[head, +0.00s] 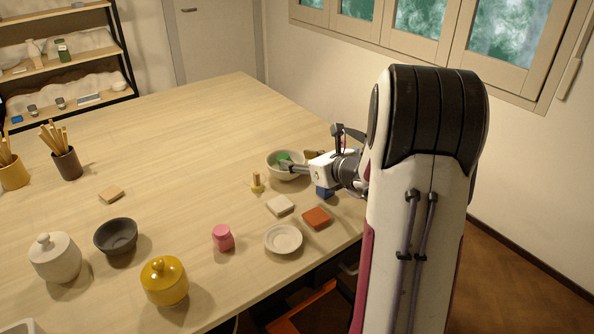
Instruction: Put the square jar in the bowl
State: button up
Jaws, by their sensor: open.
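A pale bowl (272,172) stands towards the right side of the table. A small green object (283,157) shows inside it; it may be the square jar, but its shape is too small and partly hidden to be sure. My gripper (288,167) reaches in from the right, its fingers over the bowl, close to the green object. It is open; whether a finger touches the green object or the rim I cannot tell. A small pink jar (223,238) with a lid stands nearer the front. A dark grey bowl (115,236) stands at the left.
Near the pale bowl are a small wooden peg (257,183), a cream tile (280,205), an orange tile (317,218), a blue block (325,192) and a saucer (283,239). A yellow jar (165,283) and a white jar (55,258) stand front left. The table's back middle is clear.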

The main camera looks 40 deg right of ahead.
jog(key=shift+a, duration=0.1)
jog(key=s+a+r+n+g+y, duration=0.2)
jog(key=s+a+n, duration=0.3)
jog(key=a, duration=0.5)
jog(key=s+a+r+n+g+y, duration=0.1)
jog(key=s+a+r+n+y, duration=0.15)
jog(key=a+n, duration=0.55)
jog(key=s+a+r+n+g+y, duration=0.25)
jog(key=s+a+n, duration=0.2)
jog(key=a, duration=0.65)
jog(key=s+f+n+g+h, duration=0.1)
jog(key=s+n+h, duration=0.6)
jog(key=s+n, duration=1.1)
jog(key=shift+s+a+g, duration=0.15)
jog(key=shift+s+g, duration=0.5)
jog(key=shift+s, duration=0.6)
jog(key=shift+n, duration=0.25)
jog(key=shift+c, duration=0.3)
